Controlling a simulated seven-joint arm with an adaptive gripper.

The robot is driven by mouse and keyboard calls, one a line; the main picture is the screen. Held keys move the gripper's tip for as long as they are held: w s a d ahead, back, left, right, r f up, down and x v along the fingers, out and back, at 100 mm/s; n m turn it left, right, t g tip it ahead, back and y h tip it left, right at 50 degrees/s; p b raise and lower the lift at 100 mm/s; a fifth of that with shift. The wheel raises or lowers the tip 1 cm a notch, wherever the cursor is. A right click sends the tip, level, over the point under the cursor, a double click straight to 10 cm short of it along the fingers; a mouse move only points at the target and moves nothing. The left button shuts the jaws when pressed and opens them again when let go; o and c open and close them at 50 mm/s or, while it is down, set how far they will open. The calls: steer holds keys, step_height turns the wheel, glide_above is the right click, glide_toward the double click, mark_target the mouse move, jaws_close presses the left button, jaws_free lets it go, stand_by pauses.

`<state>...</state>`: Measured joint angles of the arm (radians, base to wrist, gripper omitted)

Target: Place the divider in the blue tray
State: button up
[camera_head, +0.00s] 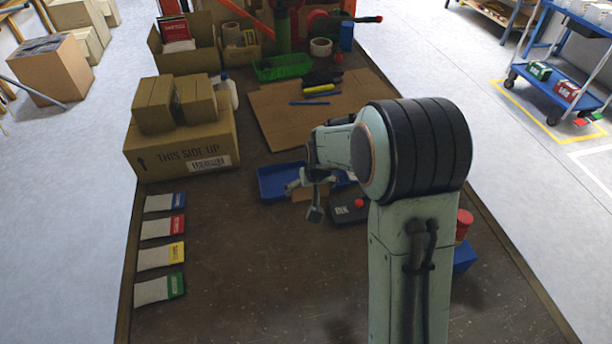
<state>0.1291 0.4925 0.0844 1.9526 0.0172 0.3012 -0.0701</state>
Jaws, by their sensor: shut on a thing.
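The blue tray (267,184) lies on the dark table near its middle, just right of the large cardboard box. My gripper (303,200) is at the tray's right front part, its fingers pointing down and left. It is shut on a small tan piece that looks like the divider (304,194), which shows between the fingers. My arm hides much of the tray's right side. I cannot tell whether the divider touches the tray floor or is held above it.
A black box with a red knob (349,210) sits right of my gripper. Stacked cardboard boxes (190,140) stand left. Several labelled packets (161,227) line the left edge. A green bin (283,67) is behind a flat cardboard sheet (270,115). The front table area is clear.

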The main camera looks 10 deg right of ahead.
steer(key=w+f, duration=0.3)
steer(key=w, duration=0.1)
steer(key=w+f, duration=0.3)
steer(key=w, duration=0.1)
steer(key=w+f, duration=0.3)
steer(key=w, duration=0.1)
steer(key=shift+w+d, duration=0.25)
steer(key=shift+d, duration=0.05)
steer(key=shift+w+f, duration=0.2)
steer(key=shift+f, duration=1.6)
steer(key=shift+f, duration=0.15)
steer(key=o, duration=0.5)
steer(key=shift+o, duration=0.2)
